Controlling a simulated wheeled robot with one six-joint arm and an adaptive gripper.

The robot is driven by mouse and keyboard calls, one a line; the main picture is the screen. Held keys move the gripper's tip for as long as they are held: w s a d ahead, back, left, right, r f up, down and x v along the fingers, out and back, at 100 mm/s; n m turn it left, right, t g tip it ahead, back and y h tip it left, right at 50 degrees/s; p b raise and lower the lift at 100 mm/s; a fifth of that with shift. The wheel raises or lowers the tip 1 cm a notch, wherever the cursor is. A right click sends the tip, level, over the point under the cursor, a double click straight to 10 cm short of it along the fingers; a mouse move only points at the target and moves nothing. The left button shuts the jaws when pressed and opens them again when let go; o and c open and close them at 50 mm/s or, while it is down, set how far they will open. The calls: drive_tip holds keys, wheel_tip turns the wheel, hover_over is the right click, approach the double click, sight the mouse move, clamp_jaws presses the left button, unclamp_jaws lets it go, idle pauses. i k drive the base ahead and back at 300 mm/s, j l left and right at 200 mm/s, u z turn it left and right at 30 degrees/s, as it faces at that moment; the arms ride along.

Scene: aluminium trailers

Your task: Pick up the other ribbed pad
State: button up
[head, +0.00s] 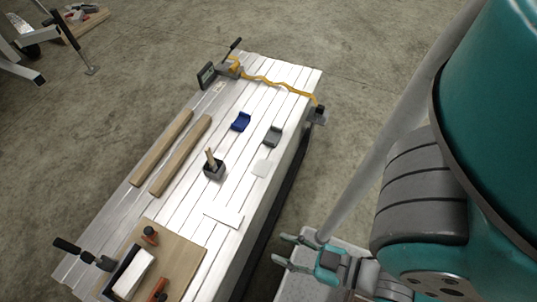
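Two small curved pieces, one blue (240,121) and one grey (272,136), sit apart on the slatted aluminium trailer bed (232,190). I cannot make out ribs on either at this size, nor tell which is the ribbed pad. Two thin pale flat pieces lie nearer, a small one (262,167) and a larger one (223,214). My gripper (281,248) is at the lower middle, to the right of the bed's edge and clear of these pieces. Its two fingers point left and are spread apart with nothing between them.
Two wooden bars (172,155) lie along the bed's left side. A dark holder (213,171) with a wooden handle stands mid-bed. A wooden board (180,260) carries a white block and clamps. A yellow strap (277,83) crosses the far end.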

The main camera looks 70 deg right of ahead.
sight(272, 139)
drive_tip(key=j+z, duration=0.4)
drive_tip(key=k+j+z, duration=0.1)
drive_tip(key=z, duration=0.3)
drive_tip(key=k+j+z, duration=0.15)
drive_tip(key=z, duration=0.25)
drive_tip(key=j+z, duration=0.1)
drive_tip(key=z, duration=0.2)
drive_tip(key=u, duration=0.8)
drive_tip(key=i+l+u, duration=0.25)
drive_tip(key=l, duration=0.15)
drive_tip(key=l+u, duration=0.3)
drive_tip(key=l, duration=0.15)
drive_tip(key=l+u, duration=0.25)
drive_tip(key=l, duration=0.2)
drive_tip(key=i+l, duration=0.1)
drive_tip(key=l, duration=0.75)
